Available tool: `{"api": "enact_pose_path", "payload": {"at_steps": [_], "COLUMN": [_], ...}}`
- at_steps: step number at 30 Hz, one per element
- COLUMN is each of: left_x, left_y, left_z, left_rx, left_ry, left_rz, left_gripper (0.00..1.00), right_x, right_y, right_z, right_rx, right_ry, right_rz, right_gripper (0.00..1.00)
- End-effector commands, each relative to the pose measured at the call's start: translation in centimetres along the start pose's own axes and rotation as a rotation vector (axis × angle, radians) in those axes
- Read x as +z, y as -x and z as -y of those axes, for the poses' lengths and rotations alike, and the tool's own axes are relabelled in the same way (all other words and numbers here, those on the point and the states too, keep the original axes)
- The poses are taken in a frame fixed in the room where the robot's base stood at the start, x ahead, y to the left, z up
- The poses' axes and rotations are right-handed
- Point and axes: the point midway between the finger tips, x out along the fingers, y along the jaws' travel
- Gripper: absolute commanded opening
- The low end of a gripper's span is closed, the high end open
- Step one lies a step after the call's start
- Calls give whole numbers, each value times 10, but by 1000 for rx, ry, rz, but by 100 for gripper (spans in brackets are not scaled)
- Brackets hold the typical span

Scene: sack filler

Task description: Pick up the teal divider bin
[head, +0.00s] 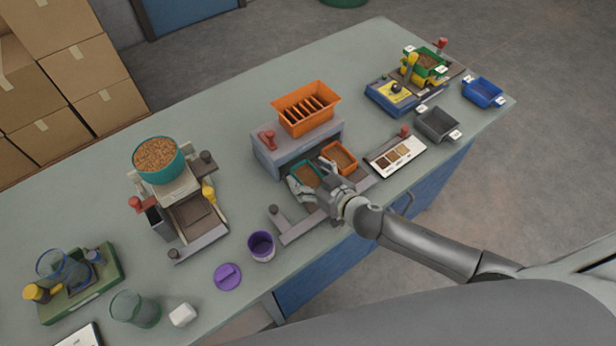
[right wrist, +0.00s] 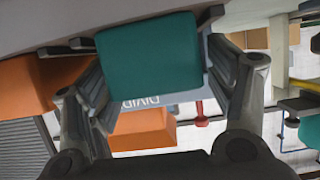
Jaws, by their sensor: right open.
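The teal divider bin (head: 304,168) sits under the divider machine, with brown grain showing inside it. An orange bin (head: 339,158) stands just to its right. My right gripper (head: 311,182) is at the near side of the teal bin, its fingers partly covering it. In the right wrist view the teal bin (right wrist: 150,55) fills the space between the two open fingers (right wrist: 158,85), one on each side. I cannot tell whether the fingers touch it. The orange bin (right wrist: 25,85) shows beside the left finger there. My left gripper is not in view.
The grey divider stand (head: 267,152) with its orange hopper (head: 306,108) rises behind the bins. A white sample tray (head: 397,156) lies to the right. A purple cup (head: 261,246) and purple lid (head: 228,277) are at the left. The counter's back stretch is clear.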

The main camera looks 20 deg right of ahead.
Motion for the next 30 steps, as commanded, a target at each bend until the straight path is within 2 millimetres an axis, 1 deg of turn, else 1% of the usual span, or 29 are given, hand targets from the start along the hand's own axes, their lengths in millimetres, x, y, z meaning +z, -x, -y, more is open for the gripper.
{"api": "enact_pose_path", "payload": {"at_steps": [3,10,11,21,22,30], "left_x": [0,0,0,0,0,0], "left_y": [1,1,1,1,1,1], "left_z": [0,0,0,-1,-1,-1], "left_rx": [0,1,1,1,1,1], "left_ry": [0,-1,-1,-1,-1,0], "left_rz": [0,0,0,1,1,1], "left_gripper": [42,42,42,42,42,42], "right_x": [0,0,0,0,0,-1], "right_y": [-5,-6,-6,-6,-6,-5], "right_z": [0,0,0,0,0,0], "right_rx": [-1,-1,-1,-1,-1,-1], "right_ry": [1,1,1,1,1,1], "right_rz": [0,0,0,0,0,-1], "right_gripper": [77,77,74,30,28,28]}}
